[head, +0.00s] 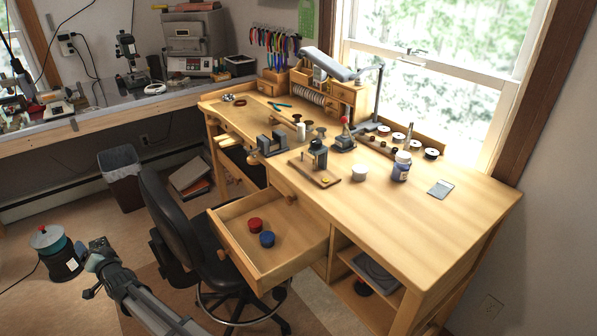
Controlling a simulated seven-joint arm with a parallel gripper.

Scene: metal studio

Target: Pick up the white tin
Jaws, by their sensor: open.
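A small round white tin (359,174) sits on the wooden workbench top (440,230), left of a blue-and-white bottle and right of a small wooden board. My gripper (97,255) is at the lower left, over the floor, far from the tin and well below the bench top. It is open, with nothing seen in it; its fingertips are small and hard to make out.
An open drawer (229,243) holds a red tin (255,224) and a blue tin (267,239). A black chair (174,215) stands between my gripper and the bench. The blue-and-white bottle (401,166) and the board (305,171) flank the tin. The front right bench top is clear.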

